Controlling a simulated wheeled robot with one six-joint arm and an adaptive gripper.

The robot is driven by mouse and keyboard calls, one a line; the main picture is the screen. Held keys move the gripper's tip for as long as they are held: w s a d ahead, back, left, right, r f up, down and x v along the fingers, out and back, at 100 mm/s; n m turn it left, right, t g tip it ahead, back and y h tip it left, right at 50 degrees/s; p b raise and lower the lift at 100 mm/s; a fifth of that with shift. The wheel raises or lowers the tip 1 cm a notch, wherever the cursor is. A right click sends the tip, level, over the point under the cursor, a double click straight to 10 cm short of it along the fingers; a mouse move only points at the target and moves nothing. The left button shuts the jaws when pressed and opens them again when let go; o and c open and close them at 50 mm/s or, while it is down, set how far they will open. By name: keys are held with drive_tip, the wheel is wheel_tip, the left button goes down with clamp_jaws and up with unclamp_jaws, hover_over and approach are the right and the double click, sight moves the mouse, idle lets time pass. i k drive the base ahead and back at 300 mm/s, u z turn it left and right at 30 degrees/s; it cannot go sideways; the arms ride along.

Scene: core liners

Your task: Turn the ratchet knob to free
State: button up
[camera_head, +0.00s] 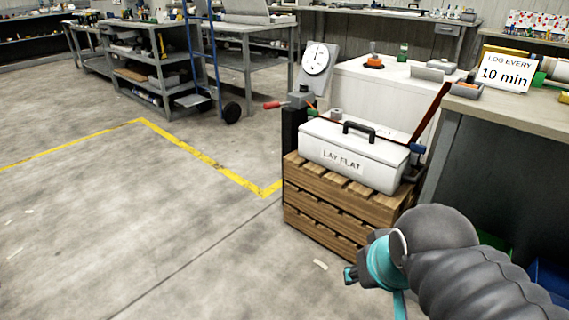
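I cannot make out the ratchet knob for certain at this distance. A red handle (272,105) sticks out to the left from a grey fitting (303,97) on top of a black post (292,130), behind the white box. A small grey round part (336,113) shows just behind the box's back edge. My gripper (349,275) is at the lower right, in front of the wooden crate and apart from these parts. It is seen from behind and the side, small and dark, so its finger opening is unclear.
A white box (317,151) labelled "LAY FLAT" sits on a slatted wooden crate (300,210). A round dial gauge (317,58) stands behind it. A dark red bar (430,115) slants up at its right. A workbench (520,108) is at right. The left floor is clear.

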sight(303, 88)
drive_tip(key=z, duration=0.75)
drive_tip(key=k, duration=0.2)
drive_tip(key=u, duration=1.7)
drive_tip(key=i, duration=1.8)
drive_tip(key=z, duration=0.35)
drive_tip(key=i, duration=1)
drive_tip(key=z, duration=1.55)
drive_tip(key=i, duration=0.65)
drive_tip(key=z, duration=0.55)
